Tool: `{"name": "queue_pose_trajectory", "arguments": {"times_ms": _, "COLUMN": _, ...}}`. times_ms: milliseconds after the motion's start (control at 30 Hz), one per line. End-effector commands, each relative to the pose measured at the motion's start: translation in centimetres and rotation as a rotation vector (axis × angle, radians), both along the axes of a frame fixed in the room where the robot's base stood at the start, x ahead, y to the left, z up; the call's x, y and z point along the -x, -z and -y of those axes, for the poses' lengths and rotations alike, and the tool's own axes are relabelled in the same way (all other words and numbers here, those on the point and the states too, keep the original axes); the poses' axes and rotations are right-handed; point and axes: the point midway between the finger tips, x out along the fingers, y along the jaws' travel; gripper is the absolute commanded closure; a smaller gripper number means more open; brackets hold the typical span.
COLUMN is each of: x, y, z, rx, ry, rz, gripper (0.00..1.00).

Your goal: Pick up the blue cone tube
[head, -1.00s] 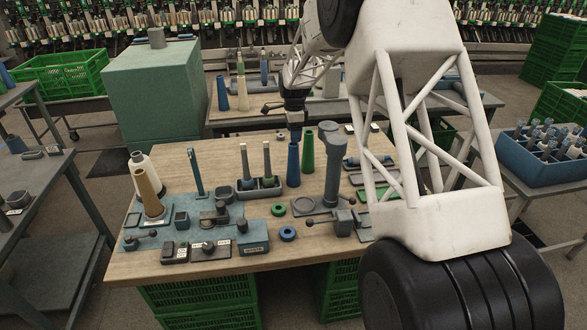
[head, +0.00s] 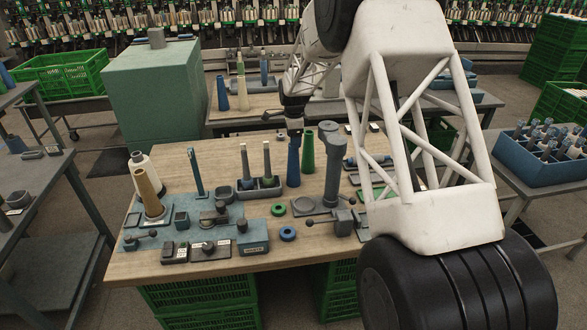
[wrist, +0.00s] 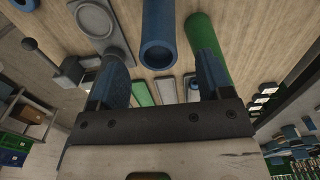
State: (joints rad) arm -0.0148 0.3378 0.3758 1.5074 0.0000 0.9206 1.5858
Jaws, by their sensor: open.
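The blue cone tube (head: 293,166) stands upright on the wooden table, just left of the green cone tube (head: 307,152). My gripper (head: 294,136) is at the top of the blue tube in the head view. In the wrist view my gripper (wrist: 158,62) is open, with the blue tube (wrist: 158,30) showing between and beyond its two fingers. The green tube (wrist: 207,40) shows close behind the right finger. I cannot tell whether the fingers touch either tube.
A grey post (head: 335,165) stands right of the tubes. A dark holder (head: 262,188) with two grey spindles is to the left. Green (head: 278,210) and blue (head: 288,233) rings lie in front. Another blue cone (head: 222,94) stands on the back table.

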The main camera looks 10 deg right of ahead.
Motion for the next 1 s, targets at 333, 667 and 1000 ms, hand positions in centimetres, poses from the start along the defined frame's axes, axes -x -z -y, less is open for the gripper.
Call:
{"name": "queue_pose_trajectory", "arguments": {"times_ms": 333, "x": 0.1, "y": 1.7, "z": -0.1, "rx": 0.0, "ry": 0.0, "rz": -0.001, "gripper": 0.28}}
{"name": "queue_pose_trajectory", "arguments": {"times_ms": 667, "x": 0.2, "y": 4.9, "z": -0.2, "rx": 0.0, "ry": 0.0, "rz": -0.001, "gripper": 0.28}}
{"name": "queue_pose_trajectory", "arguments": {"times_ms": 1000, "x": 0.1, "y": 5.2, "z": -0.2, "rx": 0.0, "ry": 0.0, "rz": 0.0, "gripper": 0.28}}
